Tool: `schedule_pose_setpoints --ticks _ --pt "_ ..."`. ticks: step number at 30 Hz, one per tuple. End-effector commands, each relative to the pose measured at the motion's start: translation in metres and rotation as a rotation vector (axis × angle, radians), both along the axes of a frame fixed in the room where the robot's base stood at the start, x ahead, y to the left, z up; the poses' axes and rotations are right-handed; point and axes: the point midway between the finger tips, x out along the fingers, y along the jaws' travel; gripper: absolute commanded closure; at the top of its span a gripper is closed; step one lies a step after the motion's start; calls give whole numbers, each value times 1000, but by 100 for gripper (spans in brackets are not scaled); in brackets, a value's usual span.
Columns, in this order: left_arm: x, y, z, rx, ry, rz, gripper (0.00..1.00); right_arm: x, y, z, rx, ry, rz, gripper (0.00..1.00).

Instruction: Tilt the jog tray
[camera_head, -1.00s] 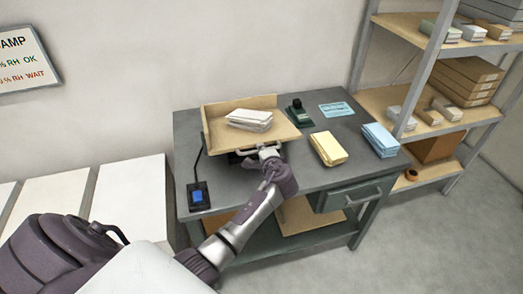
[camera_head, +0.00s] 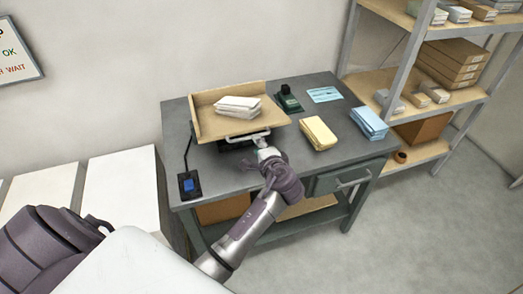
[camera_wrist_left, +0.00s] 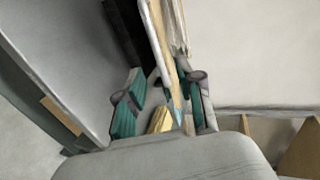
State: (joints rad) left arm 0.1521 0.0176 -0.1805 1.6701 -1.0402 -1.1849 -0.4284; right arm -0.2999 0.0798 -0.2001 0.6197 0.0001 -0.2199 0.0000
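The jog tray (camera_head: 218,127) is a pale wooden tray with raised walls at the back and left. It sits on a dark base on the desk. I cannot tell how far it is tilted. A loose stack of white paper (camera_head: 238,107) lies in it. A light bar handle (camera_head: 241,138) runs along its front. My left gripper (camera_head: 263,146) is at the right end of this handle. In the left wrist view its teal-padded fingers (camera_wrist_left: 162,108) stand apart, with the tray's pale edge (camera_wrist_left: 158,35) running between them. Contact cannot be made out. My right gripper is not in view.
On the grey desk (camera_head: 225,177) are a yellow stack (camera_head: 318,133), a blue stack (camera_head: 369,123), a dark green device (camera_head: 288,100), a blue card (camera_head: 324,95) and a blue-button switch box (camera_head: 189,185). A loaded shelf (camera_head: 452,97) stands at right.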

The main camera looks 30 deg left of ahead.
Motion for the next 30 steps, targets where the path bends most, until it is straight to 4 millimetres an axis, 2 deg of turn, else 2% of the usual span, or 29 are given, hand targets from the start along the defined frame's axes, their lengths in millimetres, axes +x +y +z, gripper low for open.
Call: schedule_pose_setpoints --ticks 3,7,24,27,29,30 --pt "-11 -13 5 0 0 0 63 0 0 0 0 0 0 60" --pt "-18 -20 9 0 2 1 63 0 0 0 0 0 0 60" --pt "-19 -22 9 0 3 -1 63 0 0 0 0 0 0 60" --pt "-18 -25 -8 -16 25 -21 63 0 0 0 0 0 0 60" --pt "-19 -29 -31 -41 55 -47 63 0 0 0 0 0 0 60" --pt "-21 -34 -53 -68 81 -69 63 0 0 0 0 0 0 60"
